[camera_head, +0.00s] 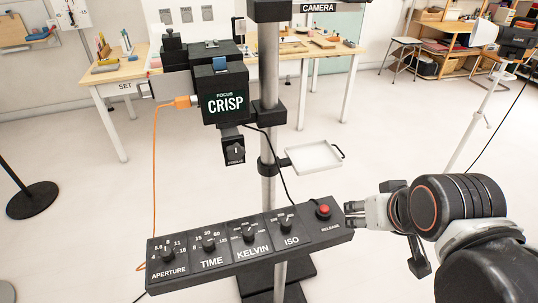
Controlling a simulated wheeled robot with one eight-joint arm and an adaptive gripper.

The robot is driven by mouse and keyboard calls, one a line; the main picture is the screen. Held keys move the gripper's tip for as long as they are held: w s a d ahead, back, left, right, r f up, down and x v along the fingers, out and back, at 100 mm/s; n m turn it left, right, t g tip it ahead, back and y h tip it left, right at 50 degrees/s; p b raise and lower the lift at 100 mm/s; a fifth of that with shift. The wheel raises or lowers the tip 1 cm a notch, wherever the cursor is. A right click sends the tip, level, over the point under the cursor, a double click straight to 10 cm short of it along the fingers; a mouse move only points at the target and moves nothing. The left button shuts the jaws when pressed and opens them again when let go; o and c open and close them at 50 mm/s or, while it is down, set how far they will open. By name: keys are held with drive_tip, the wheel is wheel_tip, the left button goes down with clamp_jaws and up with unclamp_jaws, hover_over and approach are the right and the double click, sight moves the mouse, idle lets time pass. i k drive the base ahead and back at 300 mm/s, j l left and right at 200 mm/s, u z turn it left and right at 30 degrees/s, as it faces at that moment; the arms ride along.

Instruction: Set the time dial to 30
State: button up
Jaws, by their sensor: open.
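A black control panel (330,236) is mounted on a grey pole and carries a row of labelled dials. The TIME dial (208,244) is the second from the left, a black knob with numbers such as 15, 30, 60 and 120 around it. Its pointer is too small to read surely. My gripper (352,215) is at the panel's right end, beside the red RELEASE button, well to the right of the TIME dial. It is open and holds nothing that I can see. Whether it touches the panel is unclear.
The APERTURE dial (167,254), KELVIN dial (249,235), ISO dial (286,225) and red RELEASE button (323,210) share the panel. Above hangs a black box (222,92) reading FOCUS CRISP. A small tray (314,158) juts from the pole (268,185). An orange cable (155,165) hangs left.

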sight(208, 244)
drive_tip(key=u, duration=1.3)
